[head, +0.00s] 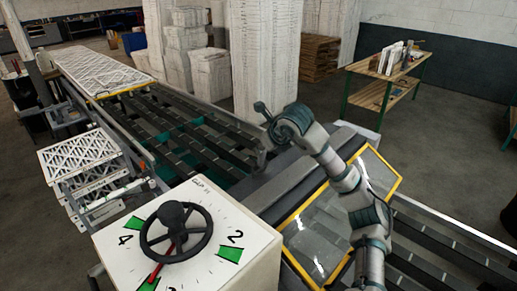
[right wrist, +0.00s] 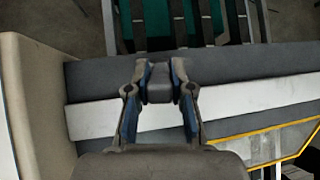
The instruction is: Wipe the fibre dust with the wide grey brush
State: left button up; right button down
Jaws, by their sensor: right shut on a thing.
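My right gripper (head: 268,120) reaches over the machine's grey cross-cover, beside the conveyor bed. In the right wrist view, its two fingers (right wrist: 161,80) are shut on a small dark grey block (right wrist: 159,91), which looks like part of the grey brush. The rest of the brush cannot be made out. Behind the block are a wide grey bar (right wrist: 250,64) and a white strip (right wrist: 245,95). I cannot make out any fibre dust for certain. My left gripper is not in view.
A white dial box (head: 215,262) with a black handwheel (head: 176,231) stands at the front left. A yellow-framed clear guard (head: 325,225) slopes beside my right arm. The slatted conveyor (head: 185,125) runs to a white pleated panel (head: 100,70). More pleated panels (head: 78,157) stand left.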

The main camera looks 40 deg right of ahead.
jog(key=shift+w+d+r, duration=0.1)
jog(key=shift+w, duration=0.05)
jog(key=shift+w+d+r+p, duration=0.1)
jog(key=shift+d+r+p, duration=0.05)
jog(key=shift+d+p, duration=0.45)
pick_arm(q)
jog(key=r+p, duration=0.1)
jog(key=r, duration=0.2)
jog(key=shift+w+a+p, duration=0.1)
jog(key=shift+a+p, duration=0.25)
pick_arm(e)
jog(key=d, duration=0.5)
jog(key=shift+w, duration=0.35)
